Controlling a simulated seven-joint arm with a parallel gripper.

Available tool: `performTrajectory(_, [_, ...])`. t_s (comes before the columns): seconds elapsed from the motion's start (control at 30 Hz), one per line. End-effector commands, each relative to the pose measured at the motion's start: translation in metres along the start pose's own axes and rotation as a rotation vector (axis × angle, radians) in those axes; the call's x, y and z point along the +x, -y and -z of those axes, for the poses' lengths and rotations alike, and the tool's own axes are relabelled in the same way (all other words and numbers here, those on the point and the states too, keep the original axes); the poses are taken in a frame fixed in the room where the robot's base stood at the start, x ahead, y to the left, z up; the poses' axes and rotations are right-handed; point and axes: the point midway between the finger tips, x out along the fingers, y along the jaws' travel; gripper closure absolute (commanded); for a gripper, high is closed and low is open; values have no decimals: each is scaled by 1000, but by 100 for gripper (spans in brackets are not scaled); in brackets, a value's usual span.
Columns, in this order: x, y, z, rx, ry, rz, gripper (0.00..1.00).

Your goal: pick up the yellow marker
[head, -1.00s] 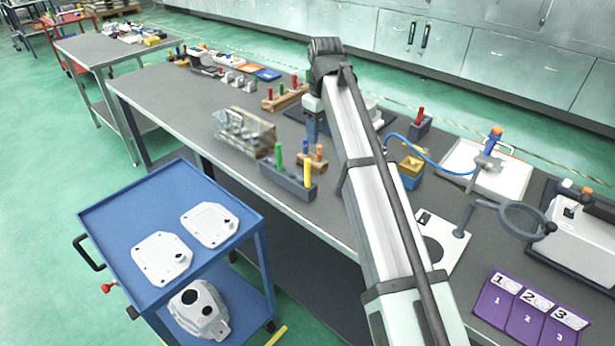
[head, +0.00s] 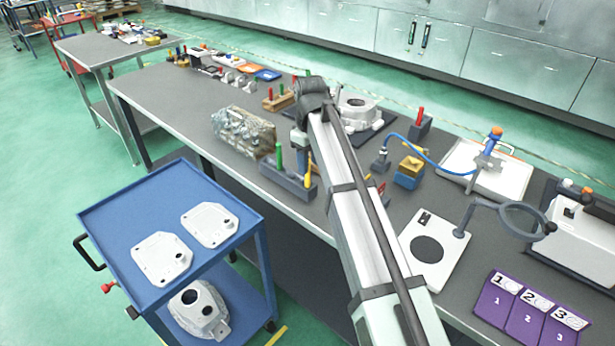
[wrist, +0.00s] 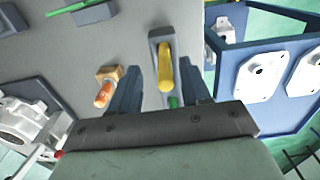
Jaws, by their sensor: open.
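The yellow marker (head: 308,173) stands upright at the right end of a dark grey block holder (head: 284,177) on the bench. In the wrist view the yellow marker (wrist: 164,70) sits between my open fingers, apart from both, with its holder (wrist: 154,46) around and behind it. A green marker (head: 279,154) stands in the same holder; in the wrist view it shows only partly (wrist: 173,102), near the gripper body. My gripper (wrist: 163,80) is open and empty above the holder. In the head view my arm hides most of it.
A small wooden block (wrist: 110,73) with an orange-topped piece stands close outside my left finger in the wrist view. A bagged set of parts (head: 243,131) lies left of the holder. A blue cart (head: 150,200) stands by the bench's front edge.

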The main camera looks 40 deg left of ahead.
Motion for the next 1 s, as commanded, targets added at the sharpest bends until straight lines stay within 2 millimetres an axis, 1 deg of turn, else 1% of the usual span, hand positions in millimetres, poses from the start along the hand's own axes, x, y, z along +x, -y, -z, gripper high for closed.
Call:
performTrajectory(0.17, [12,3,1,0,0,0,53])
performTrajectory(0.3, [31,6,2,-1,1,1,53])
performTrajectory(0.43, [46,6,2,0,0,0,53])
performTrajectory(0.53, [51,6,3,0,0,0,53])
performTrajectory(0.7, [51,5,3,0,0,0,53])
performTrajectory(0.77, [51,5,3,0,0,0,57])
performTrajectory(1.0, [51,5,3,0,0,0,80])
